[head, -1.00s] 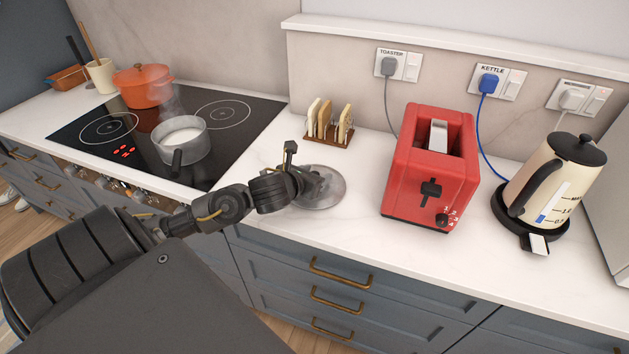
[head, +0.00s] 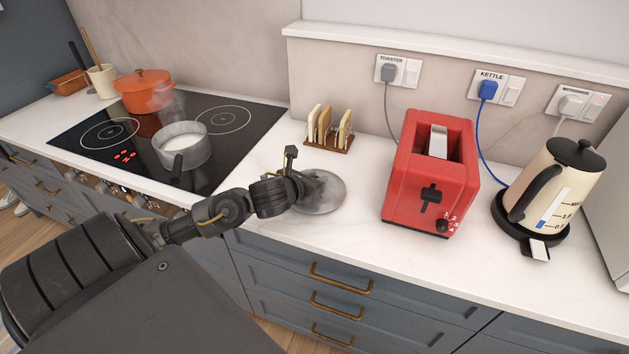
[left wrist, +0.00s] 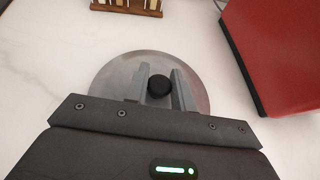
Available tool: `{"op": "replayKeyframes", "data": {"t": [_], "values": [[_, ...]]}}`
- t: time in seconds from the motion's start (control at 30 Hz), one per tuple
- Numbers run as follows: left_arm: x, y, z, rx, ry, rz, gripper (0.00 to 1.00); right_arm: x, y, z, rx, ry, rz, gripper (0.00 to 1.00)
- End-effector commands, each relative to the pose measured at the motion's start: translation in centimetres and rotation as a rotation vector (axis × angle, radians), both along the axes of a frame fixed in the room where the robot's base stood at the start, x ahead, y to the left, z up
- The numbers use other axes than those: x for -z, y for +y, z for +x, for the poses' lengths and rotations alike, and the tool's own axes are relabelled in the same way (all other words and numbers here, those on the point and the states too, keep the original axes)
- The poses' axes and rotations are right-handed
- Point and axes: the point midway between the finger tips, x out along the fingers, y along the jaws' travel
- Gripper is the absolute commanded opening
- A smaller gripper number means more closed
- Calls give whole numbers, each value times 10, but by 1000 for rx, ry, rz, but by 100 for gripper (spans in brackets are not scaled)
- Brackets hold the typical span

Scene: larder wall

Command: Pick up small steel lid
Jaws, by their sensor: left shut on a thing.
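In the head view my left gripper (head: 312,186) covers the knob and part of the lid. I cannot tell whether the lid is clear of the counter. My right gripper is not in view.
The red toaster (head: 428,175) stands right of the lid, with the cream kettle (head: 556,185) beyond it. The toast rack (head: 330,140) is behind the lid. A steel pan of white liquid (head: 182,150) and an orange pot (head: 146,92) stand on the black hob (head: 220,150) at left.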

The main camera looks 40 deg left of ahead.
Motion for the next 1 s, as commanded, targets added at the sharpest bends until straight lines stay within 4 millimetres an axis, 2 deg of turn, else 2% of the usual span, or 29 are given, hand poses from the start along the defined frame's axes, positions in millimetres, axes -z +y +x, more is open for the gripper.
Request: {"op": "replayKeyframes", "data": {"t": [0.23,0.63,1.0], "values": [[-36,1,1,1,-7,8,0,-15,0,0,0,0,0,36],[-91,-3,-50,3,-1,7,0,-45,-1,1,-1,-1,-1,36],[-102,-6,-75,1,1,-8,0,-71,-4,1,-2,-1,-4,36]]}}
